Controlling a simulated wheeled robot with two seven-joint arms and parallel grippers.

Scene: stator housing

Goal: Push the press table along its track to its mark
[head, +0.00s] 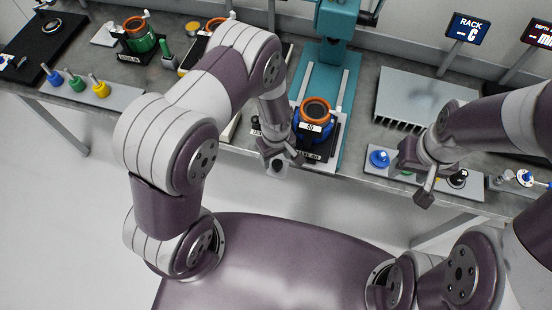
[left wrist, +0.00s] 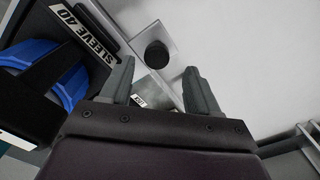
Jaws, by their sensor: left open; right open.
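The press table (head: 326,146) is a dark plate with a label at its front edge, under the teal press (head: 335,52). A blue housing (head: 299,127) with a copper-coloured ring on top stands on it. Pale track rails (head: 341,90) run back towards the press. My left gripper (head: 279,166) is at the table's front left corner, open and empty. In the left wrist view its fingers (left wrist: 160,90) are apart, with the SLEEVE 40 label (left wrist: 82,32) and blue housing (left wrist: 35,72) to their left. Contact cannot be told. The track's mark is not clear. My right gripper (head: 424,178) is open.
A small plate with a black knob (left wrist: 157,54) lies beyond my left fingers. A finned grey rack (head: 415,97) stands right of the press. A tray with a blue knob (head: 379,158) is near my right gripper. Coloured pegs (head: 77,83) stand at left.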

